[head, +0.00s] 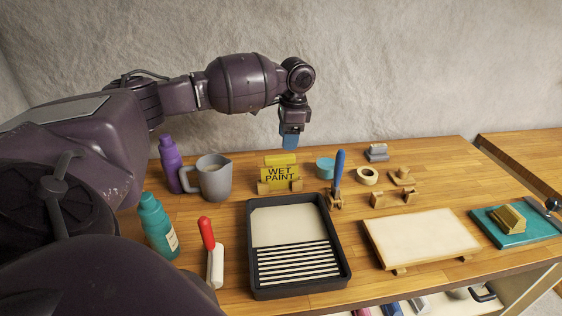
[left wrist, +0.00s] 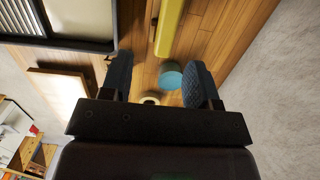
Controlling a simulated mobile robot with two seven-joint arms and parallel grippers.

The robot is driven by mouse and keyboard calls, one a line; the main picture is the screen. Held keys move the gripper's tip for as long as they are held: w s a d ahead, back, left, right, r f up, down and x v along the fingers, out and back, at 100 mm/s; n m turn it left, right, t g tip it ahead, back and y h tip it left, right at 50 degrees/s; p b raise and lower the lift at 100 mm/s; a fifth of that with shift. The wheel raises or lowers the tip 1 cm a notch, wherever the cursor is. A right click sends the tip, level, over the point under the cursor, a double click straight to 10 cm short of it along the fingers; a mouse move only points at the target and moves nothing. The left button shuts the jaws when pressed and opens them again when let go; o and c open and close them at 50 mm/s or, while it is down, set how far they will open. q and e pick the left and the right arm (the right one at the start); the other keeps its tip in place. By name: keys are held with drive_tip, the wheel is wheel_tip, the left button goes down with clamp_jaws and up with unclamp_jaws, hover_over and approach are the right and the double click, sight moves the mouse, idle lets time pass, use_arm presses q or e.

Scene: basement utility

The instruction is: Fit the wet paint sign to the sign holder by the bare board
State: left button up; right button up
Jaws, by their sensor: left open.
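The yellow wet paint sign (head: 280,174) stands upright in a wooden holder (head: 266,188) behind the paint tray; its yellow edge shows in the left wrist view (left wrist: 169,28). A pair of small wooden blocks (head: 378,200), which looks like an empty sign holder, stands behind the bare board (head: 422,238). The board lies flat on wooden supports at the right. My left gripper (head: 290,142) is above and slightly behind the sign, apart from it. In the left wrist view its fingers (left wrist: 158,65) are spread, with nothing held between them. My right gripper is not seen.
Beside the sign are a grey jug (head: 214,178), a blue-green tub (head: 325,168), a blue-handled brush (head: 338,172) in a stand and a tape roll (head: 367,176). The black paint tray (head: 342,250) is in front.

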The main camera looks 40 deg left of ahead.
sight(279, 163)
use_arm(q)
drive_tip(key=shift+w+a+r, duration=0.1)
drive_tip(key=shift+a, duration=0.25)
drive_tip(key=f, duration=0.5)
drive_tip(key=shift+s+a, duration=0.15)
drive_tip(key=shift+s, duration=0.15)
drive_tip(key=f, duration=0.2)
drive_tip(key=a+f, duration=0.1)
drive_tip(key=f, duration=0.1)
drive_tip(key=shift+s+f, duration=0.1)
drive_tip(key=shift+s, duration=0.3)
drive_tip(key=shift+a+f, duration=0.1)
drive_tip(key=shift+f, duration=0.45)
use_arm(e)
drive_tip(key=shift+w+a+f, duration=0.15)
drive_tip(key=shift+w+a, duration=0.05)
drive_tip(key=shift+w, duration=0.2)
